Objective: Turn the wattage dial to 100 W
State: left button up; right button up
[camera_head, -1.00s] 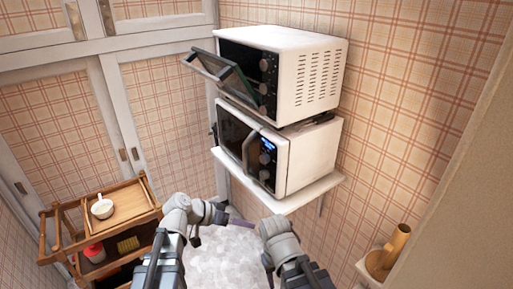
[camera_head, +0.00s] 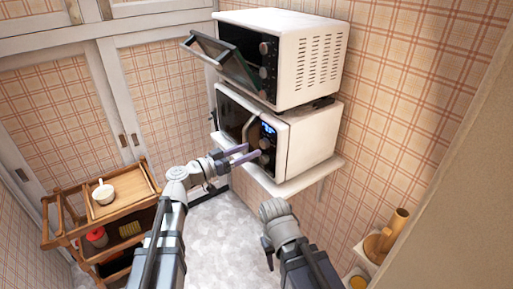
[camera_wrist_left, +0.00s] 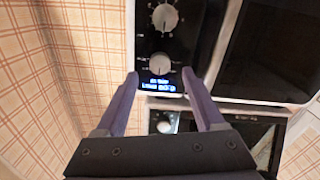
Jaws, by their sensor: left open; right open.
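The white microwave (camera_head: 310,140) stands on a wall shelf. Its dark control panel has a lit blue display (camera_head: 268,128) and two round knobs. In the left wrist view the panel looks upside down: the display (camera_wrist_left: 160,85) lies below the near knob (camera_wrist_left: 160,64), and the other knob (camera_wrist_left: 165,17) is farther up. I cannot read which knob sets the wattage, nor the display's small text. My left gripper (camera_head: 252,152) is open in front of the panel, its fingertips (camera_wrist_left: 160,74) either side of the display and near knob, gripping nothing. My right gripper (camera_head: 268,250) is open, low and away from the microwave.
A white toaster oven (camera_head: 312,70) with its glass door (camera_head: 222,62) hanging open sits above the microwave. A wooden cart (camera_head: 125,205) with a white cup (camera_head: 103,192) stands at left. A brown vase-like object (camera_head: 388,235) is at lower right.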

aim_at(262, 145)
pick_arm(q)
jog(key=shift+x, duration=1.95)
jog(key=shift+c, duration=0.2)
grip_shut()
